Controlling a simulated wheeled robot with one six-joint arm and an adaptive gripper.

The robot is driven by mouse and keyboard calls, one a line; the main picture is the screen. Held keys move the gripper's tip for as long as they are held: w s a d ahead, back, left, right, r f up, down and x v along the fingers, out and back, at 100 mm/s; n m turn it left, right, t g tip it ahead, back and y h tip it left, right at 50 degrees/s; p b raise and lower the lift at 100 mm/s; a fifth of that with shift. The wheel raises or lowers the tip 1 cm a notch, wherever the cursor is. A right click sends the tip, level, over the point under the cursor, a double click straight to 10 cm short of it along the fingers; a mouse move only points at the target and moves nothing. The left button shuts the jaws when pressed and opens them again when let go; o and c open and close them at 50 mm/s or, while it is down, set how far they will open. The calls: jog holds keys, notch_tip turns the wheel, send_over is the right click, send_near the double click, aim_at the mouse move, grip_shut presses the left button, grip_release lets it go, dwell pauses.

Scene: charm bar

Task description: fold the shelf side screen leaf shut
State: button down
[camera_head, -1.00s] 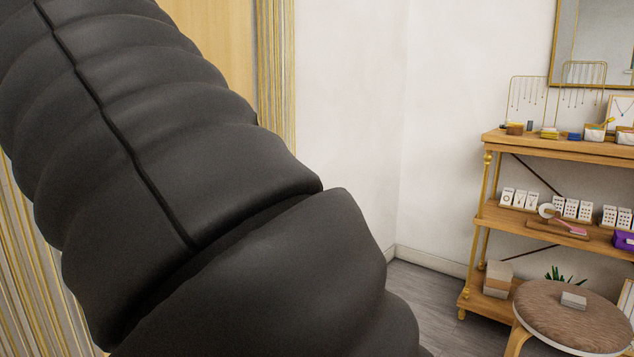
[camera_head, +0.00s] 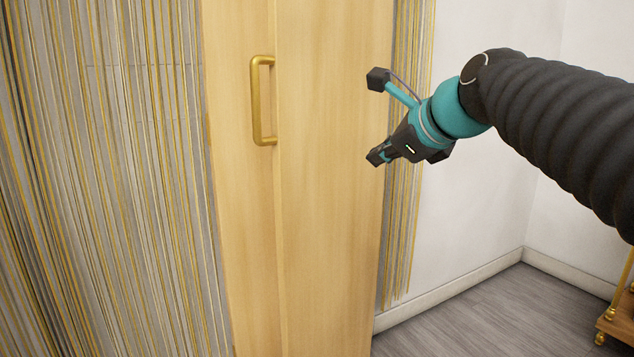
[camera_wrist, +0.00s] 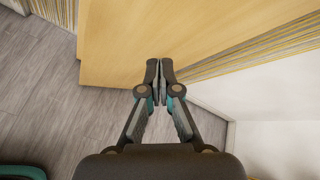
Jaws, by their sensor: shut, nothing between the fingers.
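The wooden screen leaf (camera_head: 325,200) stands upright in the head view, with a second narrow wood panel (camera_head: 238,220) along its left side. A brass bar handle (camera_head: 257,100) is fixed near the seam between them. My gripper (camera_head: 376,157) is near the leaf's right edge in the head view, shut and empty. In the wrist view my gripper (camera_wrist: 158,68) has its fingertips together, over or close to the edge of the wood panel (camera_wrist: 150,35). I cannot tell whether it touches the wood. The handle does not show in the wrist view.
Gold and grey string curtains hang left of the wood (camera_head: 130,180) and behind its right edge (camera_head: 405,230). A white wall (camera_head: 480,190) and skirting stand at right. Grey plank floor (camera_head: 470,315) is clear there. A shelf corner (camera_head: 615,325) shows at lower right.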

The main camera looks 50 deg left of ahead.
notch_tip(320, 180, down, 6)
jog(key=s+d+r+m+g+y+b, duration=0.1)
jog(key=s+m+g+y, duration=0.1)
jog(key=s+g, duration=0.1)
jog(key=m+g+y, duration=0.2)
jog(key=y, duration=0.2)
send_near(285, 170)
jog(key=a, duration=0.7)
jog(key=shift+s+a+f, duration=0.1)
jog(key=shift+s+f, duration=0.05)
jog(key=shift+s, duration=0.2)
